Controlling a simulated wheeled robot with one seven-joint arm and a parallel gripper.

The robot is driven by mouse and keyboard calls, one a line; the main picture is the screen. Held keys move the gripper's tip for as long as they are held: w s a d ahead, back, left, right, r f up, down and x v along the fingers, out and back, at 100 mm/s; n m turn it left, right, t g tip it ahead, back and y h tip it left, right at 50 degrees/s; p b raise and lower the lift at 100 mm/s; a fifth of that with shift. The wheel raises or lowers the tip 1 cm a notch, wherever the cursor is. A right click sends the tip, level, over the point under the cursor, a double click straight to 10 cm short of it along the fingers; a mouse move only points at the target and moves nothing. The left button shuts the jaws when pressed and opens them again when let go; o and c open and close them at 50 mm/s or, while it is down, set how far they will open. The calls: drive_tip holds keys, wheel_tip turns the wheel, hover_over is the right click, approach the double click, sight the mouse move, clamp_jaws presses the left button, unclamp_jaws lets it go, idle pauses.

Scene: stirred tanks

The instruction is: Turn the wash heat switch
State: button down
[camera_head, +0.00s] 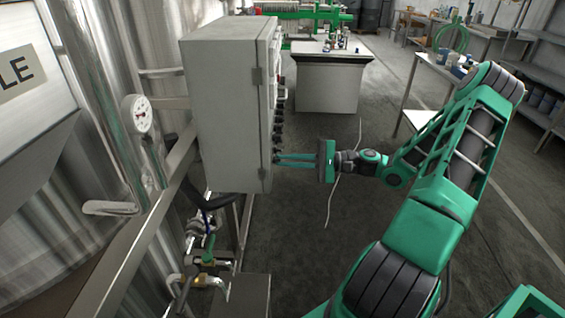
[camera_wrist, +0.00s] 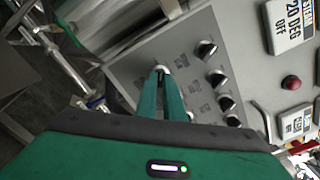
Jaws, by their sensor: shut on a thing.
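The grey control box (camera_head: 222,105) stands at the left in the head view, its switch face turned right and seen nearly edge-on. The wrist view shows that panel (camera_wrist: 135,75) tilted, with several black knobs such as one (camera_wrist: 207,49). My gripper (camera_head: 277,158) reaches the lower part of the face. In the wrist view its green fingers (camera_wrist: 162,76) are shut on a switch knob (camera_wrist: 162,68), with only a pale bit showing at the tips. The fingers hide most of this knob. The small labels are too blurred to tell which one is wash heat.
A red button (camera_wrist: 291,82) and a sign reading "20 DEG OFF" (camera_wrist: 289,22) are on the panel. A pressure gauge (camera_head: 138,114), a steel tank (camera_head: 95,60) and pipes with valves (camera_head: 205,258) are at the left. Floor (camera_head: 310,225) below my gripper is mostly clear.

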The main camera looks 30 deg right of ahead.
drive_tip(key=shift+d+n, duration=0.2)
drive_tip(key=shift+n, duration=0.7)
drive_tip(key=c, duration=2)
unclamp_jaws()
drive_tip(key=shift+d, duration=0.1)
drive_tip(key=shift+o, duration=0.7)
drive_tip(key=v, duration=1)
drive_tip(key=shift+s+d, duration=0.2)
